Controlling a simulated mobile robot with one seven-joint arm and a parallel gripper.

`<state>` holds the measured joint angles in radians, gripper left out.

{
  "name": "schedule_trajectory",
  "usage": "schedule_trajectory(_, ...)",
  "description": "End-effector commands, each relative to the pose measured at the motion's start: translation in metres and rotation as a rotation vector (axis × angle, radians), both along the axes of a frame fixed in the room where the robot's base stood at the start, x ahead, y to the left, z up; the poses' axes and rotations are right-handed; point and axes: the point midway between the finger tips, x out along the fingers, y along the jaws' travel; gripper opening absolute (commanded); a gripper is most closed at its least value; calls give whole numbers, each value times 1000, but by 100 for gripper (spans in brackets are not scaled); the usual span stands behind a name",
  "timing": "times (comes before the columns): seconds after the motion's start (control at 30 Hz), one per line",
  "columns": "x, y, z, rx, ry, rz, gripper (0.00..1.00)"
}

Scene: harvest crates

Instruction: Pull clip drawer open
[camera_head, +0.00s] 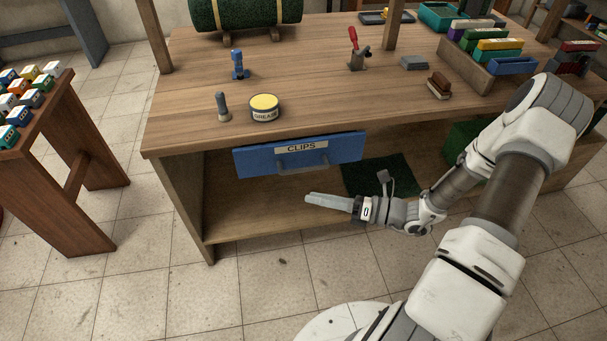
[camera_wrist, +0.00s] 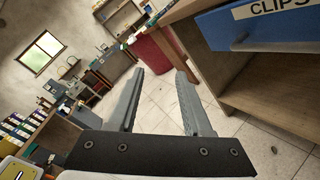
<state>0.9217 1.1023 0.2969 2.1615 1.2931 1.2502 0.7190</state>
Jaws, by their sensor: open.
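The clip drawer (camera_head: 252,164) is a blue box front labelled CLIPS under the workbench top. Its grey bar handle (camera_head: 302,162) is on the front, below the label. The drawer front stands slightly forward of the bench edge; how far it is open I cannot tell. My gripper (camera_head: 308,200) is below and in front of the drawer, pointing left, apart from the handle. In the wrist view my gripper (camera_wrist: 160,72) is open and empty, and the blue drawer front (camera_wrist: 265,35) shows at the upper right. The drawer's inside is hidden.
The workbench top (camera_head: 200,120) carries a grease tin (camera_head: 264,107), a grey bolt-like piece (camera_head: 222,107), a blue tool (camera_head: 238,65) and a red-handled clamp (camera_head: 356,50). A wooden stand (camera_head: 80,150) with coloured blocks is at left.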

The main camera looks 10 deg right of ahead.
Motion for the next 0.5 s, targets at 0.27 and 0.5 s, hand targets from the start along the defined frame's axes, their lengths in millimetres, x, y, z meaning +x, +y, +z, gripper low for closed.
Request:
schedule_trajectory(0.27, 19, -35, -75, 395, 221, -346, 50)
schedule_trajectory(0.5, 25, -59, -118, 647, 333, -548, 50)
